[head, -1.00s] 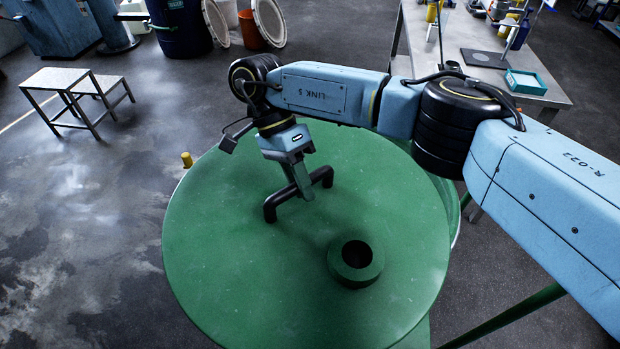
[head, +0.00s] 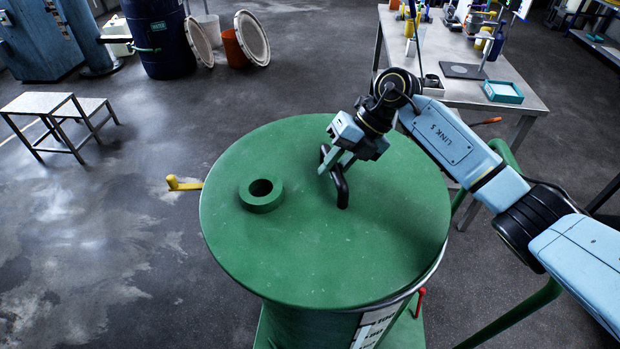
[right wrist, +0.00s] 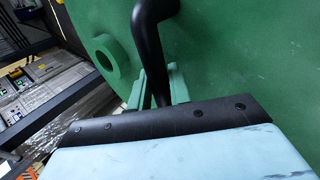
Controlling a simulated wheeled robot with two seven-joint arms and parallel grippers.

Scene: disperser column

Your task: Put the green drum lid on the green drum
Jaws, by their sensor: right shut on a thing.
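The green drum lid (head: 320,245) is a wide disc with a black bar handle (head: 342,188) and a raised round collar with a dark hole (head: 261,195). My right gripper (head: 336,168) is shut on the black handle. In the right wrist view its fingers (right wrist: 155,88) close around the handle (right wrist: 150,35), with the lid's green face (right wrist: 240,60) behind. The green drum (head: 310,325) shows below the lid's near edge, with a white label. The lid covers the drum's mouth from above. A pale rim strip shows under the lid's right edge; I cannot tell whether lid and drum touch. My left gripper is not in view.
A yellow lever (head: 184,184) sticks out left of the drum and a red handle (head: 419,302) at its right. A grey workbench (head: 460,92) stands behind right. A step stool (head: 60,120) and blue barrel (head: 160,40) stand further off.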

